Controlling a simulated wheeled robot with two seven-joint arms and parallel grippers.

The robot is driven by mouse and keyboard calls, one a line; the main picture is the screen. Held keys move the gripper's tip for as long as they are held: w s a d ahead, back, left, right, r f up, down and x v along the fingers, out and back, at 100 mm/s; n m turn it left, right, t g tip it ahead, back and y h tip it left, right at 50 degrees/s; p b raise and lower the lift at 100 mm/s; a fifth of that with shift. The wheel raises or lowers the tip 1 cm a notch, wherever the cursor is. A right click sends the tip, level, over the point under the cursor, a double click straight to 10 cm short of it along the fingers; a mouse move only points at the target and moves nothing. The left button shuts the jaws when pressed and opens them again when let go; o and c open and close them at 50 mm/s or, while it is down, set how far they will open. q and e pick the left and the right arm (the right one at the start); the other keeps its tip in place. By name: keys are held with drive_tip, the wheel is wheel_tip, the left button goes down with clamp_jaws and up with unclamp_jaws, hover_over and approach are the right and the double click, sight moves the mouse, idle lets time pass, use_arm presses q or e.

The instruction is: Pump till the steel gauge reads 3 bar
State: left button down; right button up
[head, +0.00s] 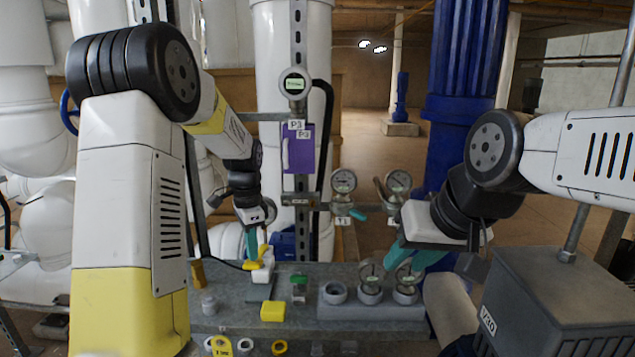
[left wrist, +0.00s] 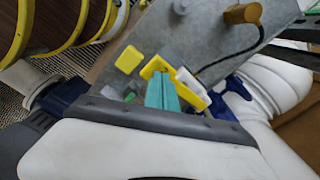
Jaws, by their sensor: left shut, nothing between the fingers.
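My left gripper (head: 252,250) is shut and empty, its teal fingers just above a yellow and white piece (head: 261,266) on the bench. In the left wrist view the shut fingers (left wrist: 162,92) overlap that piece (left wrist: 190,84); I cannot tell if they touch. A round gauge (head: 344,181) and another gauge (head: 398,182) are mounted behind the bench. A digital gauge (head: 294,84) sits higher on the strut. Their readings are too small to read, and I cannot tell which is the steel one. My right gripper (head: 408,262) is over the gauge holder; its opening is unclear.
A grey holder (head: 345,312) on the bench has round wells, two with loose gauges (head: 370,274). A yellow block (head: 272,311) lies nearer the front. A purple panel (head: 298,155) hangs behind. A grey box (head: 545,300) stands at the right.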

use_arm(q)
drive_tip(key=shift+f, duration=0.95)
drive_tip(key=shift+r, duration=2.55)
